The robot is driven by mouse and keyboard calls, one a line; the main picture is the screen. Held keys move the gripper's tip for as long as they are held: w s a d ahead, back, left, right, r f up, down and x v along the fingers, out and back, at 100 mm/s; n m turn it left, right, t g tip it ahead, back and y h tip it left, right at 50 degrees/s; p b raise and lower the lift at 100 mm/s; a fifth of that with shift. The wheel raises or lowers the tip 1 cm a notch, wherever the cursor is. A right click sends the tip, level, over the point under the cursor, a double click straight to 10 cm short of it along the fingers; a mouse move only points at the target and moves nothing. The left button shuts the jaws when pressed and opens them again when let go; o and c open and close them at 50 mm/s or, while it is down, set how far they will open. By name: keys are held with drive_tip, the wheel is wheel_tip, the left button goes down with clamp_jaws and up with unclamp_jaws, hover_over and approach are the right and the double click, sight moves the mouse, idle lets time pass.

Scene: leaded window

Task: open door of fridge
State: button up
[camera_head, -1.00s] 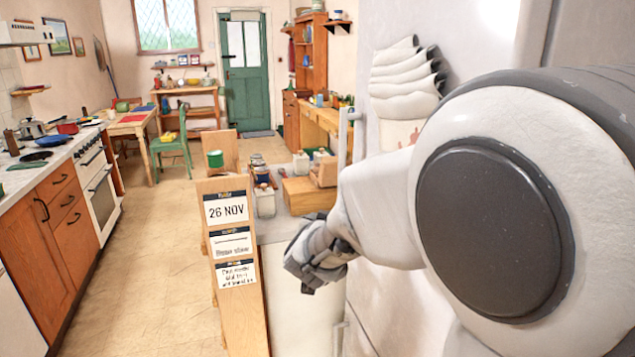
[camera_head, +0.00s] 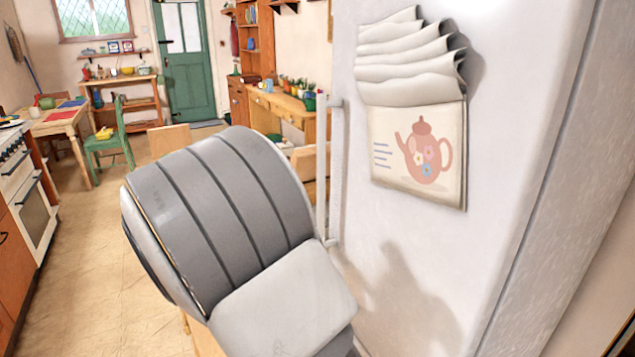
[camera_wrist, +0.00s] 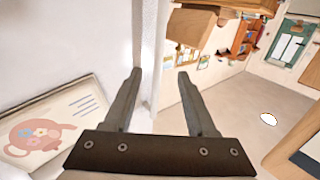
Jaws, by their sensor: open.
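The fridge door (camera_head: 420,260) is white, fills the right of the head view and looks shut. Its vertical white handle (camera_head: 334,175) stands on the door's left side. A cloth holder with a pink teapot picture (camera_head: 425,155) hangs on the door; it also shows in the wrist view (camera_wrist: 50,125). My gripper (camera_wrist: 160,76) is open in the wrist view, its fingers pointing along the door. A white upright strip (camera_wrist: 152,45) lies between the fingertips in the picture; I cannot tell whether it is the handle or the door edge. My arm hides the gripper in the head view.
A wooden bench with plants (camera_head: 285,105) stands behind the fridge. A green chair (camera_head: 108,140) and table (camera_head: 60,120) are at the far left, with a white stove (camera_head: 30,185) nearer. The tiled floor (camera_head: 100,260) at the left is clear.

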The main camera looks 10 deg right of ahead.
sight(321, 183)
drive_tip(key=x, duration=1.7)
clamp_jaws()
idle(0.8)
